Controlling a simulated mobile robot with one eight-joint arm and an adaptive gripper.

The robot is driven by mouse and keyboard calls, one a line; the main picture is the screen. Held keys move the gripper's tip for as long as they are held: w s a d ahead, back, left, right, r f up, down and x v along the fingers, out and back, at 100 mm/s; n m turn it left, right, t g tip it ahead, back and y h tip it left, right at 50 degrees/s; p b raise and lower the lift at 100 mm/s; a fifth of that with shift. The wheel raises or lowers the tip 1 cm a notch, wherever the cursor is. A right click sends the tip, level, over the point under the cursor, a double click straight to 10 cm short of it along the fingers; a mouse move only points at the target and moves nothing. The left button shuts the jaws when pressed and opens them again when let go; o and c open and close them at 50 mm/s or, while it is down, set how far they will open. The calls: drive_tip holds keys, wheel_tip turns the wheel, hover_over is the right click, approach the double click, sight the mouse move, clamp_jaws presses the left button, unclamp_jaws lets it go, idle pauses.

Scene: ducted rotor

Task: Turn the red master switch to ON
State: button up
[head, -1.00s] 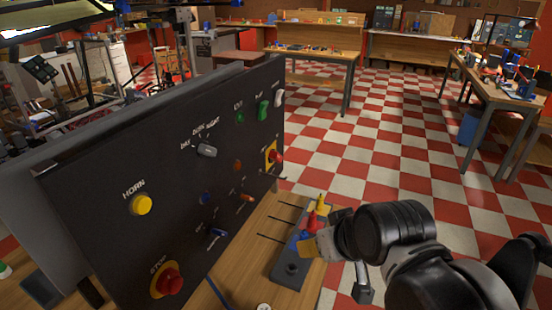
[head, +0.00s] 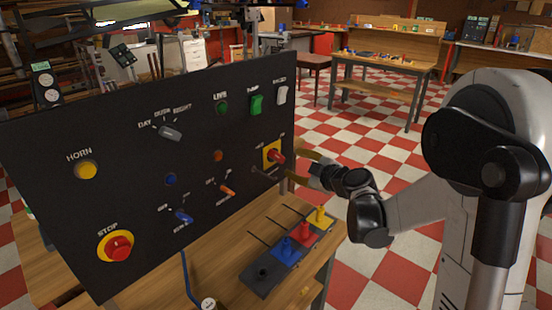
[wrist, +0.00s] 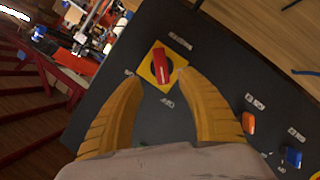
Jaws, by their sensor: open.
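The red master switch (head: 277,157) sits on a yellow square plate at the right side of the dark control panel (head: 120,190). In the wrist view the red handle (wrist: 161,67) lies slightly tilted from the picture's vertical, on its yellow plate. Its small printed labels are too blurred to read. My gripper (head: 294,165) is open, its yellow fingers pointing at the panel near the switch. In the wrist view the fingertips (wrist: 157,76) lie on either side of the switch handle; I cannot tell whether they touch anything. Nothing is held.
The panel also carries a yellow horn button (head: 86,170), a red stop button (head: 118,246), an orange switch (head: 228,191) and a blue switch (head: 184,216). A block with coloured plugs (head: 290,250) stands on the bench below. Checkered floor lies open to the right.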

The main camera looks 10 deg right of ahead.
sight(279, 158)
drive_tip(key=b+x, duration=0.2)
drive_tip(key=x, duration=0.7)
drive_tip(key=shift+w+a+f+b, duration=0.15)
drive_tip(key=shift+w+a+b, duration=0.15)
drive_tip(key=shift+b, duration=0.1)
drive_tip(key=shift+c, duration=0.4)
clamp_jaws()
